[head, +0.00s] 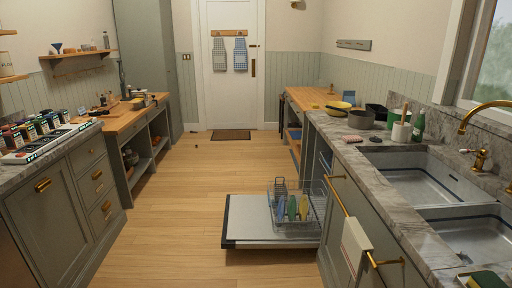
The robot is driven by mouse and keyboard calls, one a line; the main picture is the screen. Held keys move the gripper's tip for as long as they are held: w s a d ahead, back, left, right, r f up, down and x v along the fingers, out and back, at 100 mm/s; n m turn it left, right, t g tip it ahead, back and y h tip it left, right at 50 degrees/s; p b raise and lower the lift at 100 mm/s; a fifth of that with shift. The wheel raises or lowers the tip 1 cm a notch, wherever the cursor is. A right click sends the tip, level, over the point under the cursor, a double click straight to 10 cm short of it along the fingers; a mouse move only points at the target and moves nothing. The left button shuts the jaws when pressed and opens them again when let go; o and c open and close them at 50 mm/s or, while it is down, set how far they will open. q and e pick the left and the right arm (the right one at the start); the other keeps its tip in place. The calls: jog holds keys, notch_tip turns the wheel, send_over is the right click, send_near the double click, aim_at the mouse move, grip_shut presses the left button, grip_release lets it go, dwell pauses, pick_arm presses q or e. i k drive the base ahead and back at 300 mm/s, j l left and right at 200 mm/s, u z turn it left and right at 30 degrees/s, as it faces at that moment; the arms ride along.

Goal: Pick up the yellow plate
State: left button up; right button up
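A dish rack (318,226) stands on the lowered dishwasher door (245,233) at the lower middle of the head view. Several thin plates stand upright in it. A yellowish plate (292,208) is in the middle, with a blue plate (281,209) to its left and a green plate (304,207) to its right. Wires of the rack partly cover them. A yellow dish (338,106), bowl or plate, sits on the right counter near its far end. Neither of my grippers is in view.
The right counter (385,188) holds a grey pot (361,119), a green bottle (418,126) and a double sink (425,185). A towel (356,246) hangs on its front rail. Wooden floor (190,200) is clear between the counters. The low open door juts into this aisle.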

aim_at(303, 205)
jog(key=i+z, duration=0.1)
jog(key=i, duration=0.45)
jog(key=i+j+z, duration=0.15)
jog(key=i, duration=0.4)
jog(key=i+j+z, duration=0.1)
jog(key=i, duration=0.45)
